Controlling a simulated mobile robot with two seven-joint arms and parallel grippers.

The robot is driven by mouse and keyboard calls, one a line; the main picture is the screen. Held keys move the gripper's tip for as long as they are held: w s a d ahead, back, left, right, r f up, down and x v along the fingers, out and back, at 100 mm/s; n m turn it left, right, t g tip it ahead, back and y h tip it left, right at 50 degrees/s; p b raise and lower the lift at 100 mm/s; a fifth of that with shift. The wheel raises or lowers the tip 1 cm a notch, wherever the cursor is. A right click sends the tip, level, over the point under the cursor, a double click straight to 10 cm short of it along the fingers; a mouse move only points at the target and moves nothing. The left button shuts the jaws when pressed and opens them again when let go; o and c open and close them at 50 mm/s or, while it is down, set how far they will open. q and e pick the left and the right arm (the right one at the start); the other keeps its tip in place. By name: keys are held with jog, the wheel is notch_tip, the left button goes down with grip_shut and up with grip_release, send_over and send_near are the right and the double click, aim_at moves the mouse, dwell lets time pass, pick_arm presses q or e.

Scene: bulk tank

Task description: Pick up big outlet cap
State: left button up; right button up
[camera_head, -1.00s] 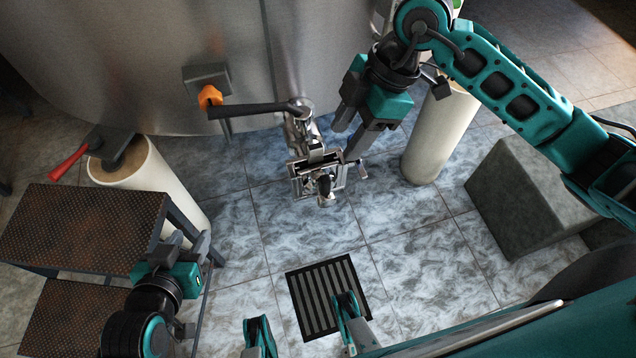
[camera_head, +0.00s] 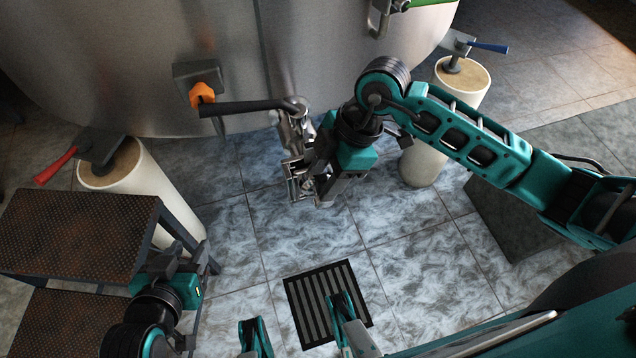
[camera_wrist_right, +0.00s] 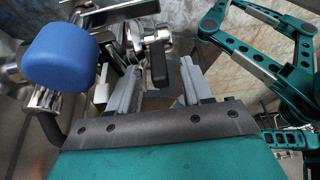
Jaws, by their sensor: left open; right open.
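I cannot tell which part is the big outlet cap. My right gripper (camera_head: 318,172) is at this assembly, open, its fingers partly hiding the lower end. In the right wrist view, a small chrome fitting with a black grip (camera_wrist_right: 158,62) shows between and beyond the open fingers (camera_wrist_right: 158,92); contact cannot be told. A rounded blue piece (camera_wrist_right: 60,57) on a chrome stem is to their left. My left gripper (camera_head: 178,257) is open beside the steps, away from the outlet.
The steel tank (camera_head: 130,50) fills the back, with a black lever (camera_head: 250,107) above the outlet. Pale pedestals (camera_head: 138,185) stand left and right. Brown steps (camera_head: 80,232) are at left. A floor drain (camera_head: 315,290) lies in open tiled floor.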

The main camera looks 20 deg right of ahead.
jog(key=shift+c, duration=0.3)
grip_shut()
dwell(1.0)
